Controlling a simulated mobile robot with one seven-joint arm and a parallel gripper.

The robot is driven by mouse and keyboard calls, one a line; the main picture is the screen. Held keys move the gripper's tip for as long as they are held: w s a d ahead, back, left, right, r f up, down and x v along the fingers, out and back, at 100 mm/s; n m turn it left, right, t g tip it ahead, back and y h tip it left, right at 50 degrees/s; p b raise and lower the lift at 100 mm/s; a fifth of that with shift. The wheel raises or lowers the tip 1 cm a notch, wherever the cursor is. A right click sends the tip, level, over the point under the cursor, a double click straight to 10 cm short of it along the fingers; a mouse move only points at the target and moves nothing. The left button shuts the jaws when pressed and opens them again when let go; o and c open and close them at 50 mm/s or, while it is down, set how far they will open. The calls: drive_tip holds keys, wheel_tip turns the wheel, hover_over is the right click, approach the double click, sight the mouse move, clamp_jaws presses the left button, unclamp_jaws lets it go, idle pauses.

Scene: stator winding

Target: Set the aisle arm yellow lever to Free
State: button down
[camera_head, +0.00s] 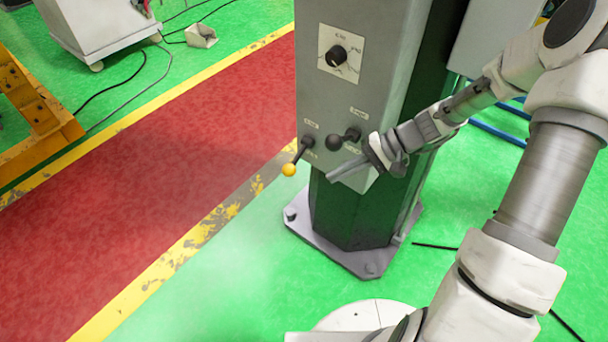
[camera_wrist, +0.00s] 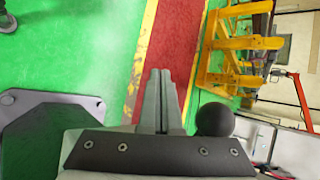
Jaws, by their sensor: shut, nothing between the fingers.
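The yellow-knobbed lever (camera_head: 289,169) is on the lower front of a grey control box (camera_head: 345,100) on a column. Its dark arm slants down and left from its pivot, and the small labels beside it are too blurred to read. A black-knobbed lever (camera_head: 335,142) sits just to its right. My gripper (camera_head: 330,178) is shut and empty, a little right of the yellow knob and below the black one. In the wrist view my gripper's fingers (camera_wrist: 161,74) are together, with a black ball knob (camera_wrist: 214,119) beside them. The yellow knob does not show there.
A rotary dial (camera_head: 337,56) is higher on the box. The column's base plate (camera_head: 370,262) is bolted to the green floor. A red aisle (camera_head: 130,190) with yellow borders runs left of it. A yellow frame (camera_head: 38,115) stands at far left.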

sight(297, 157)
drive_tip(key=w+f+m+t+y+b, duration=0.2)
drive_tip(key=w+f+m+t+b, duration=0.1)
drive_tip(key=f, duration=0.5)
drive_tip(key=w+f+m+t+y+b, duration=0.3)
drive_tip(key=w+f+m+t, duration=0.2)
drive_tip(key=f, duration=0.4)
drive_tip(key=m+t, duration=0.1)
drive_tip(key=t, duration=0.1)
drive_tip(key=shift+w+d+t+y, duration=0.25)
drive_tip(key=shift+d+t+y, duration=0.05)
drive_tip(key=shift+t, duration=0.1)
drive_tip(key=shift+f, duration=0.1)
drive_tip(key=b+x, duration=0.2)
drive_tip(key=x, duration=0.8)
drive_tip(key=shift+s, duration=0.1)
